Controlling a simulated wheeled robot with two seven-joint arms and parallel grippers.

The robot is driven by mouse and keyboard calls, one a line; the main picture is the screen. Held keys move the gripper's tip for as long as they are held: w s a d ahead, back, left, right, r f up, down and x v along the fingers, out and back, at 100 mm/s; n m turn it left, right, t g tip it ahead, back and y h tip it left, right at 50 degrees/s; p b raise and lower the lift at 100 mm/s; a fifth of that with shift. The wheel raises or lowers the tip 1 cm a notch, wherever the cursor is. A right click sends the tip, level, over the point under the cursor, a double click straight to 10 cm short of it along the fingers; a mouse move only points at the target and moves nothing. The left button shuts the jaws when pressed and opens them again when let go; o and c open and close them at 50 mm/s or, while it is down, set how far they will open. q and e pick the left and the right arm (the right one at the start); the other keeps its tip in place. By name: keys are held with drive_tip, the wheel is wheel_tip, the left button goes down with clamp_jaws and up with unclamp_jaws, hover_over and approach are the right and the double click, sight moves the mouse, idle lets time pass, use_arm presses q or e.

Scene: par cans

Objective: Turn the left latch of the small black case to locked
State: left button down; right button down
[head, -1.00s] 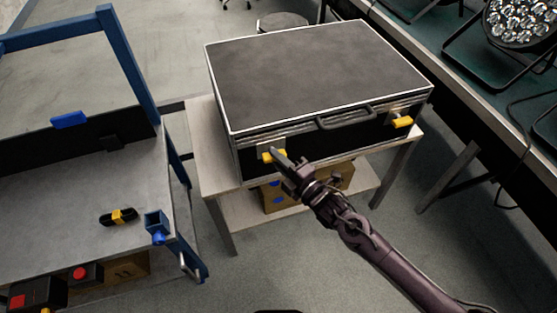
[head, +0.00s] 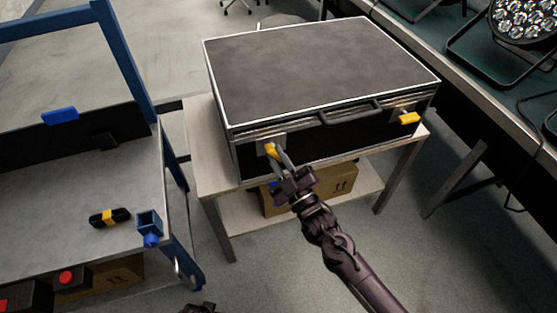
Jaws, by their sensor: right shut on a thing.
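The small black case (head: 318,70) lies closed on a small table, with its front and handle (head: 350,111) facing me. Its left latch (head: 271,150) has a yellow lever on a pale plate and stands steeply tilted. My right gripper (head: 279,157) reaches up from the lower right and is shut on this lever. The fingers hide part of the lever and its plate. The right latch (head: 409,118) has a yellow lever lying nearly level, and nothing touches it.
The case's table (head: 202,150) has a lower shelf with a cardboard box (head: 335,185). A blue-framed grey bench (head: 60,205) stands at left, holding a black and yellow item (head: 110,217). A long bench with stage lamps (head: 525,15) runs along the right. Floor in front is clear.

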drive_tip(key=m+h, duration=0.1)
drive_tip(key=m, duration=0.1)
drive_tip(key=m+t+h, duration=0.1)
drive_tip(key=m, duration=0.2)
drive_tip(key=shift+a+f+t+b, duration=0.1)
drive_tip(key=shift+f+t+b, duration=0.05)
drive_tip(key=shift+t+b, duration=0.15)
use_arm(q)
drive_tip(key=shift+w+d+r, duration=0.25)
drive_tip(key=shift+w+r, duration=0.15)
drive_tip(key=shift+r, duration=0.15)
drive_tip(key=shift+w+d+r, duration=0.2)
drive_tip(key=shift+w+r, duration=0.2)
drive_tip(key=shift+r, duration=0.15)
use_arm(e)
drive_tip(key=shift+m+t+h, duration=0.6)
drive_tip(key=shift+m+h, duration=0.5)
drive_tip(key=shift+m, duration=1.2)
drive_tip(key=c, duration=1.4)
unclamp_jaws()
use_arm(q)
drive_tip(key=shift+w+d+r, duration=0.1)
drive_tip(key=shift+w+r, duration=0.15)
drive_tip(key=shift+r, duration=0.05)
use_arm(e)
drive_tip(key=v, duration=0.8)
